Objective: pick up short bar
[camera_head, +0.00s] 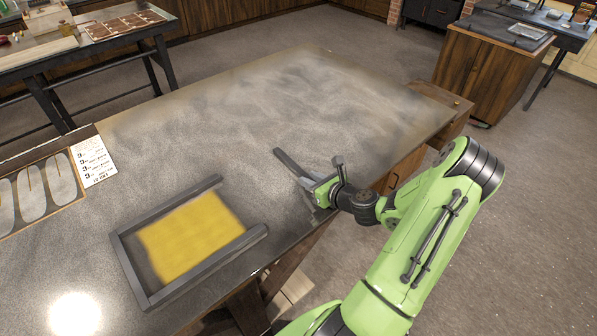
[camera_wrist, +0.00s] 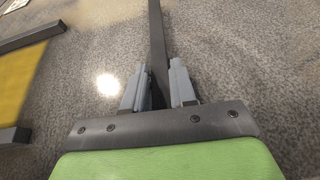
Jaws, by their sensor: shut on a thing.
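The short bar (camera_head: 290,161) is a dark grey, straight, narrow piece over the right part of the table. My gripper (camera_head: 314,186) is shut on it near the bar's near end. The bar points away from the gripper, up and left in the head view. In the wrist view the bar (camera_wrist: 157,35) runs between the two grey fingers of my gripper (camera_wrist: 161,75) and out of the top of the picture. The fingers hide part of its sides. I cannot tell whether the bar touches the tabletop or is just above it.
A grey frame (camera_head: 130,262) around a yellow slab (camera_head: 188,238) lies left of my gripper; its right side is open. A board with pale shapes (camera_head: 40,192) and a printed sheet (camera_head: 93,160) lie farther left. The speckled tabletop (camera_head: 230,110) behind is clear.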

